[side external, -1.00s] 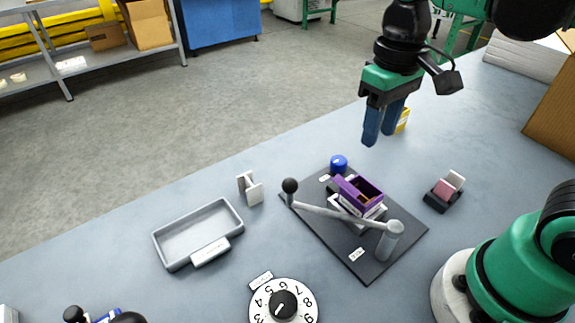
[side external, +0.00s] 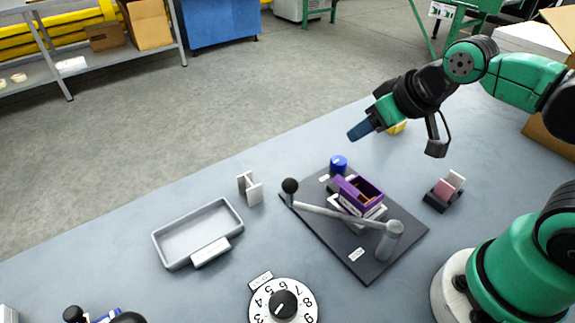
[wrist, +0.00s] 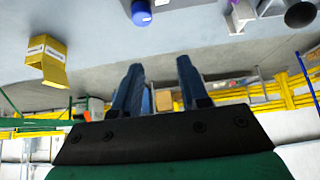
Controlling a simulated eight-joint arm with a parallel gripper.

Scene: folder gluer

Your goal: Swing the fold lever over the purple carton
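The purple carton (side external: 363,194) sits open in a light holder on the dark base plate (side external: 364,266). The grey fold lever (side external: 335,213) runs from a post (side external: 390,240) at the plate's right to a black ball knob (side external: 290,186) at its left, passing in front of the carton. My gripper (side external: 352,134) is in the air above and behind the plate, tilted with its fingers pointing left, apart from the lever. In the wrist view its two blue fingers (wrist: 157,82) stand apart with nothing between them. The knob (wrist: 300,15) shows at the upper right there.
A blue button (side external: 338,163) is at the plate's back corner. A grey tray (side external: 157,240), a small upright bracket (side external: 250,188) and a numbered dial (side external: 284,304) lie left and in front. A block holder (side external: 436,203) stands right. A yellow thing (side external: 398,127) is behind my gripper.

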